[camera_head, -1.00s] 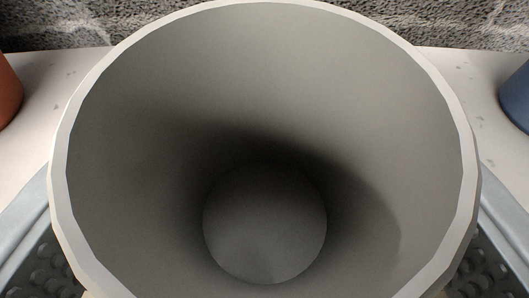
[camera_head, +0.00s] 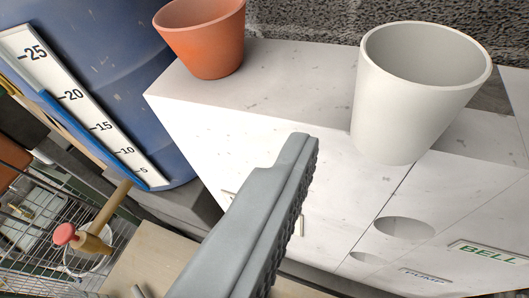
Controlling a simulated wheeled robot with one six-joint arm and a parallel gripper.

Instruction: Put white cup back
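The white cup (camera_head: 415,95) is at the upper right, open end up and leaning slightly in the picture. Its base overlaps the front edge of the white counter (camera_head: 310,75); I cannot tell whether it rests there or hangs clear of it. My gripper (camera_head: 298,150) shows as one grey finger with a ridged dark pad, reaching up from the bottom middle. The finger is left of the cup with a visible gap between them. The other finger is not visible, so its opening is unclear.
An orange cup (camera_head: 205,38) stands on the counter to the left. A large blue barrel (camera_head: 120,60) with a number scale (camera_head: 85,105) is at the far left. A wire basket (camera_head: 45,235) is below it. The counter front has round holes (camera_head: 404,228) and a BELL label (camera_head: 487,252).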

